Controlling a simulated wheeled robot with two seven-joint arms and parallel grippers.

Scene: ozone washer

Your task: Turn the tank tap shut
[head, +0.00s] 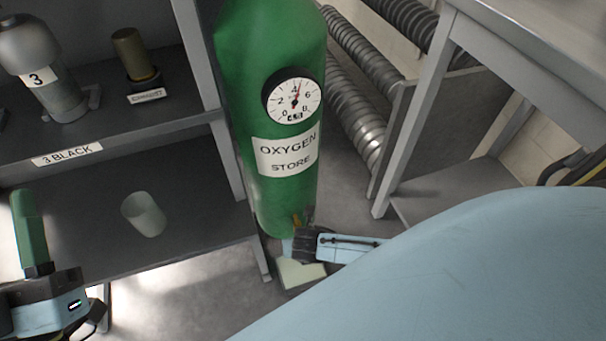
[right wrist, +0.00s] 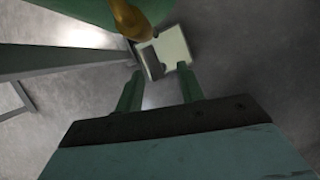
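The green tank (head: 270,205) labelled OXYGEN STORE stands upright in the middle of the head view, with a round white gauge (head: 294,98) whose red needle points just past 4. A brass tap (head: 297,220) sits low on its front and also shows at the top of the right wrist view (right wrist: 130,18). My right gripper (head: 303,226) is right by the tap. In the right wrist view its green fingers (right wrist: 162,74) are apart with nothing gripped, and the tap is beyond them, slightly left. My left gripper (head: 30,225) is at far left; its finger gap is not clear.
A pale square block (head: 300,274) lies on the floor below the tap. Left is a grey shelf (head: 95,200) with a translucent cup (head: 144,214), a cylinder marked 3 (head: 45,65) and a brass canister (head: 132,53). A grey bench (head: 440,185) and ribbed hoses (head: 355,110) are right.

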